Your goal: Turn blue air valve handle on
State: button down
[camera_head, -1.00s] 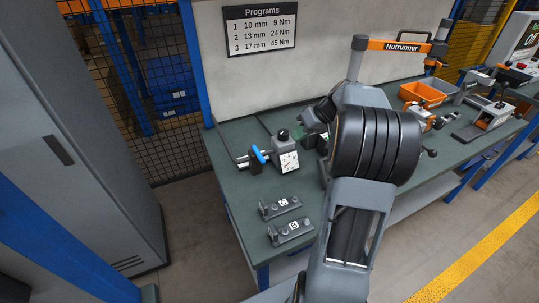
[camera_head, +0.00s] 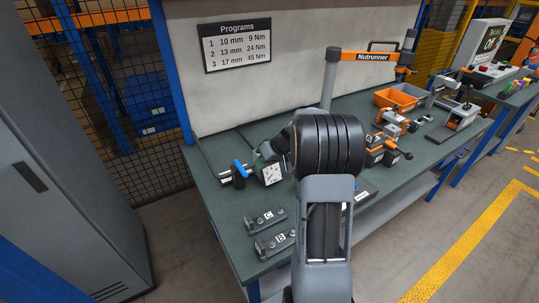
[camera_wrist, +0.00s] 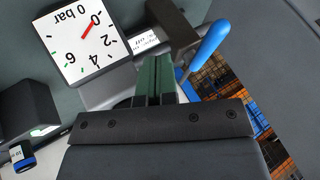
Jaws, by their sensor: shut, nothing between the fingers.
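The blue valve handle (camera_head: 240,168) stands on the pipe at the left end of the bench, just left of the white pressure gauge (camera_head: 272,174). In the wrist view the blue handle (camera_wrist: 210,44) slants up to the right, beside a dark bracket, and the gauge (camera_wrist: 82,42) has its red needle near 0 bar. My gripper (camera_wrist: 154,82) is shut and empty, with its green fingers pointing at the pipe between gauge and handle. The fingertips are close to the handle's lower end; I cannot tell whether they touch.
Two grey holders marked C (camera_head: 265,220) and B (camera_head: 276,242) lie on the bench's front. A programs board (camera_head: 236,46) hangs behind. Orange bins (camera_head: 398,97) and tools stand to the right. The green bench top left of the holders is clear.

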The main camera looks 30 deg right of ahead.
aim_at(241, 170)
jog(key=shift+a+r+p, duration=0.15)
jog(key=shift+a+p, duration=0.2)
jog(key=shift+a, duration=1.55)
jog(key=shift+s+b, duration=0.1)
jog(key=shift+b, duration=0.3)
